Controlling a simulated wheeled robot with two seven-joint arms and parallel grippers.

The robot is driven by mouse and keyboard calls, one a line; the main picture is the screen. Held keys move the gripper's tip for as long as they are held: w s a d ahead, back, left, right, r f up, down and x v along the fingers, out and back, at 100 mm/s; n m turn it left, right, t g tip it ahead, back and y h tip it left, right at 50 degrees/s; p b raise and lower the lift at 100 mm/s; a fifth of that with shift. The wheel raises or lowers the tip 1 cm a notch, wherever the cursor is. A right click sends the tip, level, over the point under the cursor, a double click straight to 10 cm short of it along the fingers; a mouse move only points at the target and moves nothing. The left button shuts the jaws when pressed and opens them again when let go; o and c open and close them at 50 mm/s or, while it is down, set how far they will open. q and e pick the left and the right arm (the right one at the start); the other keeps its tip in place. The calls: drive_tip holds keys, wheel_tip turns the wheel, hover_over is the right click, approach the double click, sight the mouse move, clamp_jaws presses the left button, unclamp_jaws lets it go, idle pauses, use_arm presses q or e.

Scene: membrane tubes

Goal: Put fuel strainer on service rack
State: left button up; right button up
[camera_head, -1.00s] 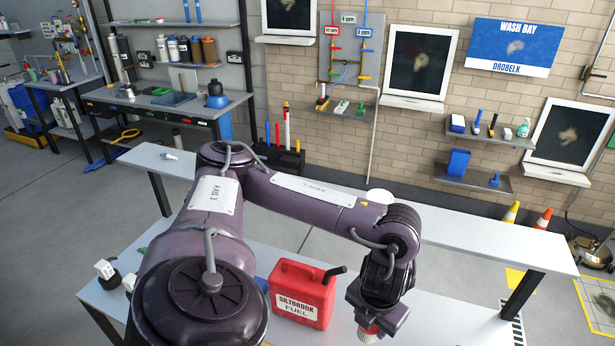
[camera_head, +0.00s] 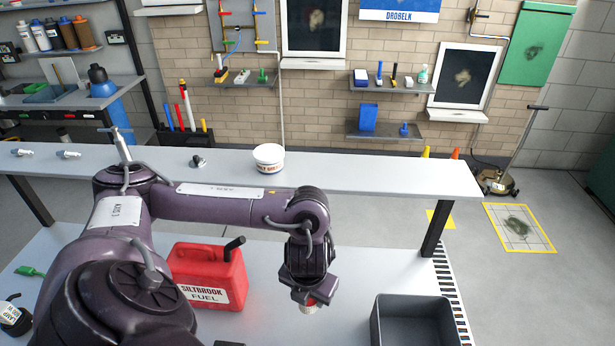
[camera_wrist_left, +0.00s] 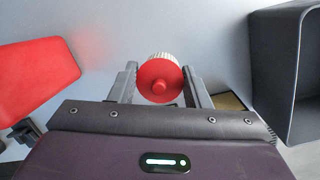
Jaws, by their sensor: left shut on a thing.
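My left gripper (camera_head: 314,295) is shut on the fuel strainer (camera_head: 308,308), a small piece with a red cap and a pale ribbed body. In the left wrist view the strainer (camera_wrist_left: 160,80) sits between the two fingers, its round red end facing the camera. The gripper is over the front table, right of the red fuel can. A long pale raised shelf (camera_head: 350,172), which may be the service rack, runs behind the arm. My right gripper is not in view.
A red fuel can (camera_head: 207,280) stands left of the gripper. A dark grey open bin (camera_head: 415,300) stands to the right. On the raised shelf are a white tub (camera_head: 268,158), a small dark fitting (camera_head: 198,161) and metal fittings at left. The shelf's right half is clear.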

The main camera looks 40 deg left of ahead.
use_arm(q)
drive_tip(key=f+p, duration=0.1)
drive_tip(key=f, duration=0.2)
drive_tip(key=shift+s+f, duration=0.1)
drive_tip(key=shift+s, duration=0.1)
wheel_tip(320, 180, down, 5)
drive_tip(key=shift+r, duration=0.1)
drive_tip(key=shift+f, duration=0.2)
drive_tip(key=o, duration=1)
drive_tip(key=shift+c, duration=0.2)
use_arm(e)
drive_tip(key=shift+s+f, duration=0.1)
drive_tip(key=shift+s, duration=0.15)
